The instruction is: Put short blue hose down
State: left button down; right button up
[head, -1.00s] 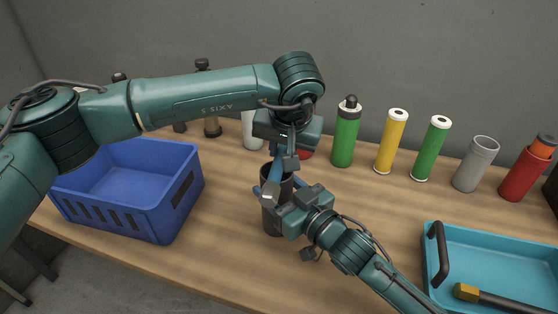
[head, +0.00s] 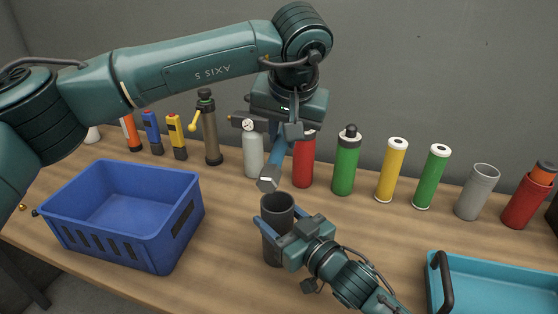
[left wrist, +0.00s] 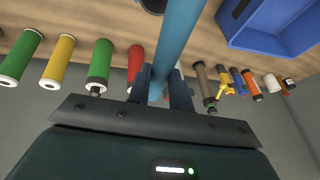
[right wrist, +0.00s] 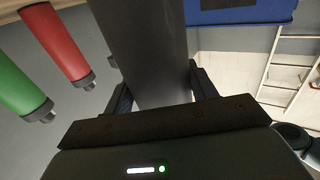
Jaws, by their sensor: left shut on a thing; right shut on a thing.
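The short blue hose (head: 272,165) hangs tilted from my left gripper (head: 284,130), its pale lower end just above the mouth of a dark grey tube (head: 278,206). My left gripper is shut on it, and it also runs between the fingers in the left wrist view (left wrist: 180,38). The tube stands upright on the table. My right gripper (head: 282,228) is shut around it from the front right, and it fills the middle of the right wrist view (right wrist: 145,45). The inside of the tube is dark.
An empty blue crate (head: 88,225) stands at the left. A turquoise tray (head: 500,268) is at the front right. Behind are a red cylinder (head: 303,165), a green bottle (head: 345,165), a yellow tube (head: 390,170) and several others. Bare table (head: 225,225) lies between crate and dark tube.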

pick_arm(q)
notch_tip(320, 180, down, 10)
jog(key=shift+r, duration=0.15)
dwell(0.4)
jog(key=shift+f, duration=0.2)
jog(key=c, duration=1.3)
grip_release()
jog(key=shift+o, duration=0.2)
